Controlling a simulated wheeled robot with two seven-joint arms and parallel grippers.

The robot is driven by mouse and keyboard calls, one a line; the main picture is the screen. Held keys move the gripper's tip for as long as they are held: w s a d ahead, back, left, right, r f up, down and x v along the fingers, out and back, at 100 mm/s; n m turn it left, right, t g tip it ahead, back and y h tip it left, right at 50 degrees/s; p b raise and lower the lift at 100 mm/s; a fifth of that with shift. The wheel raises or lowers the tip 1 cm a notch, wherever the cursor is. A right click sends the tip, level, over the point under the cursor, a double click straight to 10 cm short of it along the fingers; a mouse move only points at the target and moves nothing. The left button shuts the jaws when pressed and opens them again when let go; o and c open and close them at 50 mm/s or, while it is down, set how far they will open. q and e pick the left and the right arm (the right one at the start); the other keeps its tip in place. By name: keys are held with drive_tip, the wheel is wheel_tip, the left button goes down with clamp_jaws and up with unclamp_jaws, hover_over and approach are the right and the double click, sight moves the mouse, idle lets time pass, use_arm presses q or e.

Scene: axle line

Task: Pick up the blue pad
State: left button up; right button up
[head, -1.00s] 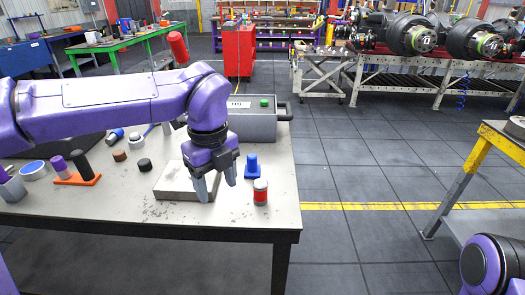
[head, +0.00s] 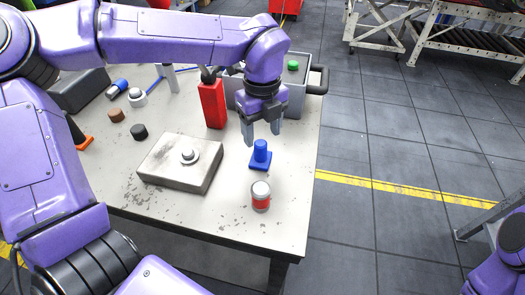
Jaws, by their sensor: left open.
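The blue pad (head: 260,156) is a small blue block with a square base and a round upright post. It stands on the light worktable near its right edge. My left gripper (head: 262,134) points down just above the pad, its two grey fingers apart and empty. The fingertips are near the height of the post's top in the picture; I cannot tell whether they touch it. My right arm shows only in part at the lower right, and its gripper is out of the picture.
A red-and-white can (head: 261,197) stands close in front of the pad. A grey slab with a round knob (head: 181,166) lies to the left. A red block (head: 212,104) and a grey case (head: 305,95) with a green button stand behind. The table's right edge is close.

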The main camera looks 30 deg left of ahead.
sight(261, 143)
use_arm(q)
drive_tip(key=f, duration=0.2)
drive_tip(key=f+p, duration=0.1)
drive_tip(key=f, duration=0.2)
drive_tip(key=shift+s+f, duration=0.2)
drive_tip(key=shift+f, duration=0.15)
drive_tip(key=c, duration=1.1)
wheel_tip(261, 143, up, 10)
drive_tip(key=shift+r+b, duration=0.1)
drive_tip(key=shift+b, duration=0.35)
drive_tip(key=shift+o, duration=0.4)
